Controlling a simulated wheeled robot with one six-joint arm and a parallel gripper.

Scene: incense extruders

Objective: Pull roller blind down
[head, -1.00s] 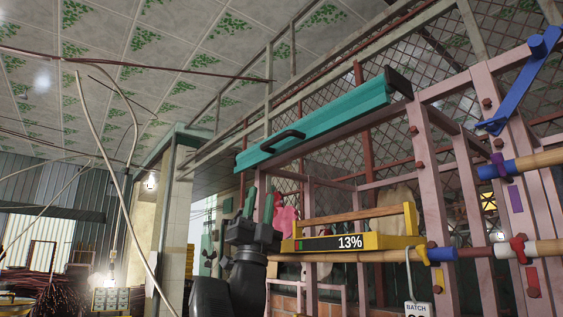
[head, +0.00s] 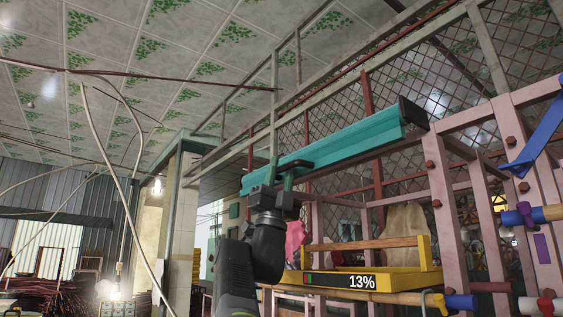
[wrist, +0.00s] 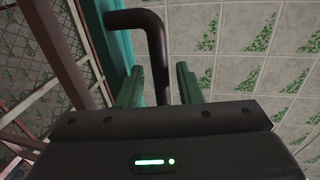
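The roller blind (head: 350,146) is a long teal bar, rolled up high on the pink frame and slanting across the head view. Its dark handle (head: 301,164) stands out from the near left part of the bar. My gripper (head: 281,172) is up at the handle. In the wrist view, the black bent handle (wrist: 156,50) runs down between the two green fingers of my gripper (wrist: 160,84). The fingers are apart, with a gap visible on each side of the handle. The teal blind edge (wrist: 118,50) lies just to the left. The handle's lower end is hidden behind the gripper body.
Pink posts (head: 445,190) and wire mesh (head: 330,115) stand around and behind the blind. A yellow tray (head: 410,281) with a 13% display (head: 342,281) sits below it. Blue-ended rollers (head: 460,302) jut at the right. Thin cables (head: 105,140) hang at left.

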